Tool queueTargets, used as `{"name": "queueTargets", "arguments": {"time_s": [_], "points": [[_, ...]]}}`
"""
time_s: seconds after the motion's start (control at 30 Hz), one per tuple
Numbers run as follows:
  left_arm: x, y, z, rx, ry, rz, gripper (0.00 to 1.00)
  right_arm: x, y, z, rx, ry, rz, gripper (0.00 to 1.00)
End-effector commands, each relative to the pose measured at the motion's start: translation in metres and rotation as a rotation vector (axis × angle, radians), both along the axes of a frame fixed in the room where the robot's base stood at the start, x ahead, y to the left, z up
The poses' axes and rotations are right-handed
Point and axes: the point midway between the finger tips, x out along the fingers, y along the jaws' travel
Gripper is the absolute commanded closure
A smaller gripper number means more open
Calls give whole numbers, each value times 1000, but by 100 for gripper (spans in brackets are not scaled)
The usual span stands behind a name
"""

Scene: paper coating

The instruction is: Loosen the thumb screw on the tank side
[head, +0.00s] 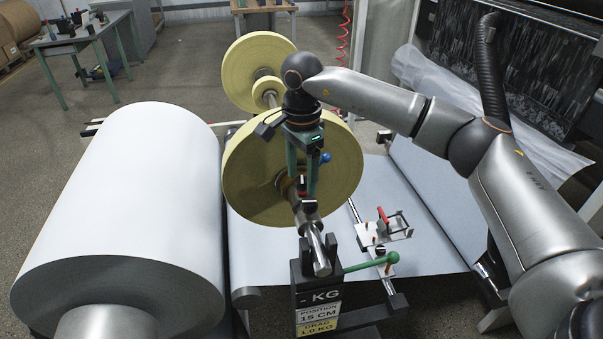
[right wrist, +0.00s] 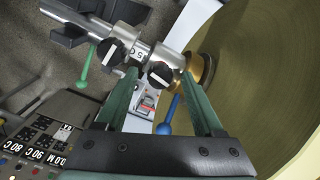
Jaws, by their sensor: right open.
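A metal shaft (head: 314,238) passes through the yellow roll (head: 345,165) and bears collars. In the right wrist view, two black thumb screws with white marks show on it: one (right wrist: 160,74) close to the brass-coloured hub (right wrist: 201,70), the other (right wrist: 111,52) farther out along the shaft. I cannot tell which is the tank-side one. My right gripper (head: 304,190) points down at the collars beside the roll's face. Its green fingers are open, and in the right wrist view (right wrist: 162,84) the inner screw appears between the tips; contact is unclear. My left gripper is not in view.
A large white roll (head: 130,190) stands at left. A stand with a sign (head: 316,312) supports the shaft's near end, beside a green-knobbed lever (head: 380,262). A blue-knobbed lever (right wrist: 166,125) lies below the gap between my fingers. A red-handled clamp (head: 383,216) is at right.

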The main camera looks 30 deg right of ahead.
Motion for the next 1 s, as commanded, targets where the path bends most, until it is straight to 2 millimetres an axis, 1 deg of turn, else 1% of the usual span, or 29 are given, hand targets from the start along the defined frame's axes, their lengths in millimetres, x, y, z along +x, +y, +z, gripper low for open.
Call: {"name": "queueTargets", "arguments": {"time_s": [0.07, 0.17, 0.4, 0.5, 0.6, 0.7, 0.8, 1.0], "points": [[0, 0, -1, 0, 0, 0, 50, 1, 0, 5, 0, -2, 0, 31], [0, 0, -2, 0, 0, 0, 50, 1, 0, 19, 2, -5, 0, 31], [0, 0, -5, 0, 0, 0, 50, 1, 1, 72, 2, -6, 1, 31], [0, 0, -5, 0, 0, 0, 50, 1, 0, 92, 1, -4, 0, 31], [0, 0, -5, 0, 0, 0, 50, 0, 1, 108, 1, -3, 0, 31], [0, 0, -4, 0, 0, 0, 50, 0, 0, 118, 2, -3, -1, 31], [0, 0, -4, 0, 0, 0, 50, 0, 0, 124, 1, -1, 0, 31], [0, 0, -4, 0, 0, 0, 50, 0, 0, 125, 1, -1, 1, 31]]}}
